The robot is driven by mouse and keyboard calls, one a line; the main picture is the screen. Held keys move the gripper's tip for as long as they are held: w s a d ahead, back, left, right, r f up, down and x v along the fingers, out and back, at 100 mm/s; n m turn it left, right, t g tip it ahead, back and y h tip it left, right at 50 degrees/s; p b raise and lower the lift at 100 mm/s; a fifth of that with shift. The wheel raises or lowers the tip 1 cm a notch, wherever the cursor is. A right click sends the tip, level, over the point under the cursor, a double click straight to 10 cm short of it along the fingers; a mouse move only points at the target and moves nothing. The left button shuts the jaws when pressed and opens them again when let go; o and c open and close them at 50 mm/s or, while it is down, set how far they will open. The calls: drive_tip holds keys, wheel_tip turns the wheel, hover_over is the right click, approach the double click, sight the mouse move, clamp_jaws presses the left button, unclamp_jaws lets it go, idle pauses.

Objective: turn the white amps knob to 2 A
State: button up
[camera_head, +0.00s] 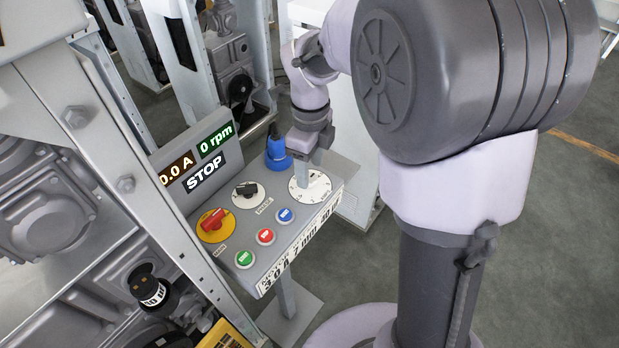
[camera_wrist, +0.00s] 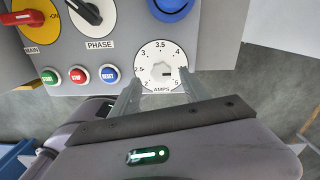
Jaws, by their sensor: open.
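The white amps knob (camera_wrist: 160,71) sits at the middle of a round white dial marked from 2 at lower left, over 3.5 at the top, to 5 at lower right. A small dark mark on the knob points right, toward the 4.5 to 5 side. My gripper (camera_wrist: 160,82) is open, its two fingers on the left and right of the knob's lower part; contact cannot be told. In the head view, my gripper (camera_head: 311,168) is over the amps dial (camera_head: 312,192), and the knob is mostly hidden.
The control box (camera_head: 277,215) also carries a red main switch (camera_head: 212,221), a black phase switch (camera_head: 247,189), a blue plug (camera_head: 277,150) and green, red and blue buttons. The display (camera_head: 197,160) behind reads 0.0 A, 0 rpm, STOP. A metal frame (camera_head: 140,225) stands left.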

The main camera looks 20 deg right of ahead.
sight(310, 182)
wheel_tip(310, 182, down, 2)
drive_tip(key=shift+w+f, duration=0.1)
drive_tip(key=shift+f, duration=0.15)
clamp_jaws()
drive_tip(key=shift+n, duration=0.3)
